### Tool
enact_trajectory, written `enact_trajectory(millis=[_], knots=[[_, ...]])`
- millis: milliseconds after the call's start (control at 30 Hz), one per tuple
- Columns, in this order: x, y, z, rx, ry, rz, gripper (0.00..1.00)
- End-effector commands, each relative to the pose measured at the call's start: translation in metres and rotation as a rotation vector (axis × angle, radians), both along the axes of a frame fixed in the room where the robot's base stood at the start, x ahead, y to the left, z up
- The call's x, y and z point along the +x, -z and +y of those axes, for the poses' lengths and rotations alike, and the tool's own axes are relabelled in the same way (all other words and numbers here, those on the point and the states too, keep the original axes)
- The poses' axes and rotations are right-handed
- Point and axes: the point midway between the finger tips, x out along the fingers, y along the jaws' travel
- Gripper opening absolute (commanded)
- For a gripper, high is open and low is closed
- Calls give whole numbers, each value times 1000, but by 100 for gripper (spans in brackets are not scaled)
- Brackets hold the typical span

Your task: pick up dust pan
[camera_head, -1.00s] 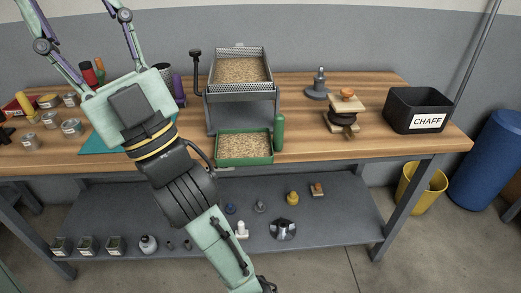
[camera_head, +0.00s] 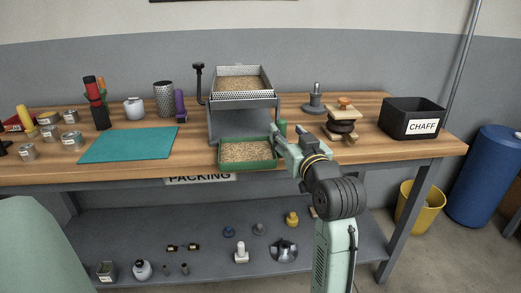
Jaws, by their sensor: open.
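I cannot tell for sure which thing is the dust pan. A shallow green tray (camera_head: 263,165) filled with tan grains sits on the bench under the metal sieve stand. An upright green cylinder (camera_head: 282,127) stands at the tray's right; I cannot tell whether it joins the tray. My gripper (camera_head: 279,137) is open at the tray's right side, close to the cylinder. It hides part of the cylinder and the tray's right end. I cannot tell whether it touches either.
The sieve stand (camera_head: 212,121) rises behind the tray. A wooden-and-black press (camera_head: 342,127) and a black chaff bin (camera_head: 395,117) stand to the right. A teal mat (camera_head: 128,145) lies clear at left. A lower shelf (camera_head: 205,222) holds small items.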

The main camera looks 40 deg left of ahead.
Motion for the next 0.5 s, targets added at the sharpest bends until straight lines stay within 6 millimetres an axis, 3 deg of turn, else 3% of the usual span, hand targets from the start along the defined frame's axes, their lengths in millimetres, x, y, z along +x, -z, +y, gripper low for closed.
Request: enact_trajectory(millis=[500], knots=[[31,7,47,2,-2,-1,46]])
